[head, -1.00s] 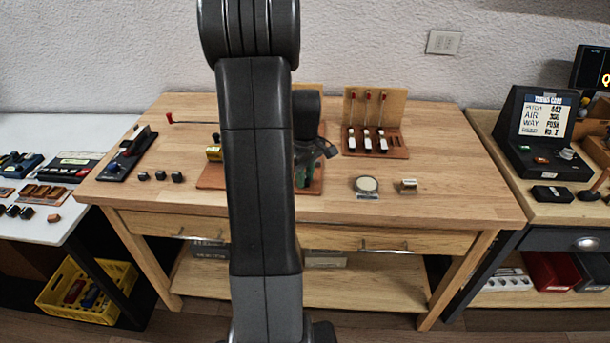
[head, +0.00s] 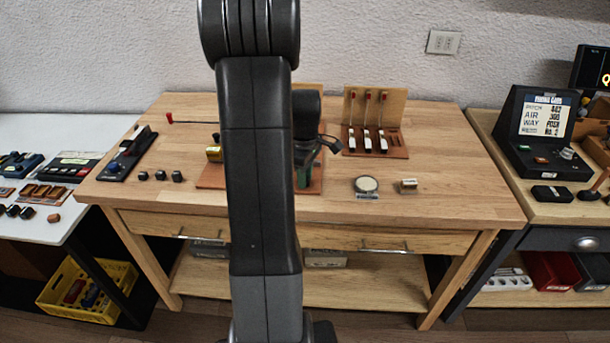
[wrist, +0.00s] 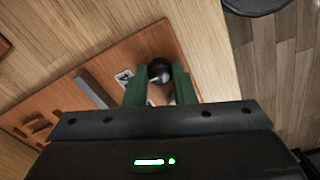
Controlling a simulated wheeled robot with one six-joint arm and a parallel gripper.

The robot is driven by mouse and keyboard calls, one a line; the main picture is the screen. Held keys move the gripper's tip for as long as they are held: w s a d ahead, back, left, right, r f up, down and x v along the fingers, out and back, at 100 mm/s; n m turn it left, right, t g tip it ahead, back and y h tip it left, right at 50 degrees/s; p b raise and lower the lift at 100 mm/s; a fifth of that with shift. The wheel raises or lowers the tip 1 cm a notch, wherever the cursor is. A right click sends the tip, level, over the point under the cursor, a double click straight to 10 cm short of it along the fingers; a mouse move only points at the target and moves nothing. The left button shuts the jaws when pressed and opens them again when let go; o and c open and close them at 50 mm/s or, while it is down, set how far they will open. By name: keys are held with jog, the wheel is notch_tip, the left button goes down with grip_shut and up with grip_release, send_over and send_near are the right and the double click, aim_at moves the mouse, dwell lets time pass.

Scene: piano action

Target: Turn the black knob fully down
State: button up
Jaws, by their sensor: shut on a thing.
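The black knob (wrist: 160,70) is a round, glossy ball on a brown wooden board (wrist: 85,62) in the wrist view. My gripper (wrist: 159,80) has its two green fingers on either side of the knob and is shut on it. Pale parts of the board's fitting show just below the knob between the fingers. In the head view my arm hides the knob and most of the board; only a green finger (head: 304,178) shows beside the arm. The knob's turn angle cannot be read.
A wooden rack with three red-tipped levers (head: 368,138) stands to the right on the workbench (head: 450,150). A round dial (head: 366,184) and a small brass block (head: 408,186) lie near the front. Small black knobs (head: 160,176) sit at the left.

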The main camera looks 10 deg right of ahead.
jog(key=o, duration=1)
notch_tip(320, 180, up, 14)
jog(key=shift+f, duration=0.1)
notch_tip(320, 180, down, 14)
jog(key=shift+r, duration=0.1)
dwell(0.4)
